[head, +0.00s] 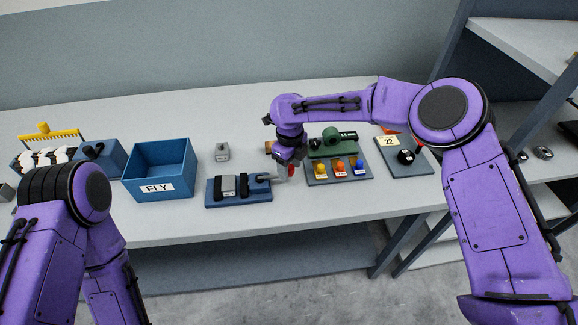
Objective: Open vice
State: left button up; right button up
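The vice (238,189) sits on a blue base on the table, left of the middle. A grey block-like part stands between or beside its dark jaws; I cannot tell whether it is clamped. A rod with a handle reaches from the vice's right end. My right gripper (285,171) points down at that right end, at or very near the handle. A small red part shows beside the fingers. The fingers are small and partly hidden, so I cannot tell if they are shut. My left arm comes in at the lower left; its gripper is out of the picture.
A blue bin marked FLY (160,172) stands left of the vice. A small grey block (222,152) stands behind it. To the right are a board with coloured knobs (340,172) and a plate with a black knob (406,157). The table front is clear.

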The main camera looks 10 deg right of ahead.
notch_tip(320, 180, up, 10)
jog(key=b, duration=0.2)
jog(key=shift+r, duration=0.2)
dwell(0.4)
